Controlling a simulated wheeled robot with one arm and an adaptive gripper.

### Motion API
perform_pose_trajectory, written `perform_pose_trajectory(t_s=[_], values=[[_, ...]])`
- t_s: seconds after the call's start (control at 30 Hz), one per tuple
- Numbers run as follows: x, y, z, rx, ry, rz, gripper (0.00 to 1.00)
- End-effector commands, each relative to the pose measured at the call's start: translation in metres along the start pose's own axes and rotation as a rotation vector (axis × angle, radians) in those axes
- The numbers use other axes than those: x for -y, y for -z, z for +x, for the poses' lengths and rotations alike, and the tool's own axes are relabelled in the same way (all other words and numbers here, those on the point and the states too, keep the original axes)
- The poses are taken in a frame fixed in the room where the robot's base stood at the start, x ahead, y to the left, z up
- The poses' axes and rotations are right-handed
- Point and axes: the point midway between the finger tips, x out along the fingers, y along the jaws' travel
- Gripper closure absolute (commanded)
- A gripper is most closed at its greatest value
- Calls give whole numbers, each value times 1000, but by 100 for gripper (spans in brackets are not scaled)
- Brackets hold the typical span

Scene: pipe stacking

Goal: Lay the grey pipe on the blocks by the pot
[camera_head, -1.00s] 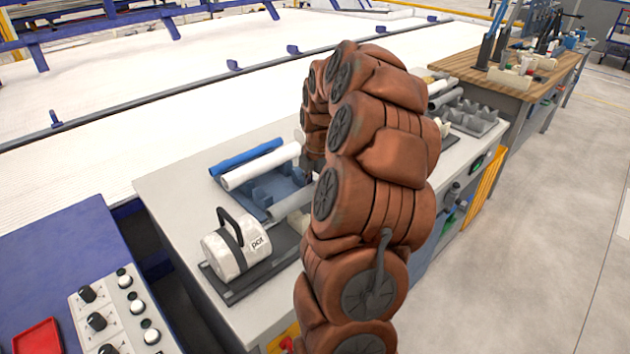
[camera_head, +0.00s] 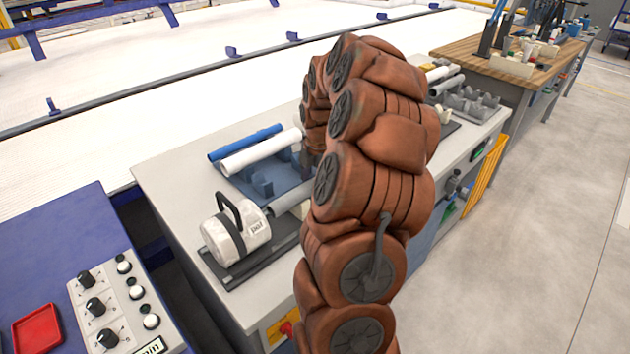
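The white pot (camera_head: 235,235), with a dark handle and band, lies on a dark base (camera_head: 240,280) at the table's near left. Blue blocks (camera_head: 264,183) stand on a blue tray just behind it. A grey pipe (camera_head: 288,204) lies low beside the blocks and the pot; its right part is hidden by my arm. A blue pipe (camera_head: 245,142) and a white pipe (camera_head: 260,153) lie side by side at the back of the tray. A dark part of my gripper (camera_head: 311,158) shows past the arm, above the tray's right side; its fingers are hidden.
My brown arm covers the middle of the table (camera_head: 170,180). At the table's far right are a grey notched rack (camera_head: 470,102) and another grey pipe (camera_head: 446,85). A control panel (camera_head: 118,305) and red tray (camera_head: 38,328) are at lower left.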

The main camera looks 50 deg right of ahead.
Motion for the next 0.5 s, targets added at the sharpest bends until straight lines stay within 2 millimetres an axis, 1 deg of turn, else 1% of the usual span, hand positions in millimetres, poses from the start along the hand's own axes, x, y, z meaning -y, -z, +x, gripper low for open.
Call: perform_pose_trajectory(t_s=[0.23,0.33,0.43,0.5], values=[[0,0,0,0,0,0,30],[0,0,-4,0,-1,0,30],[-2,0,-14,2,-3,-1,30],[-2,-1,-24,4,-6,-1,30]])
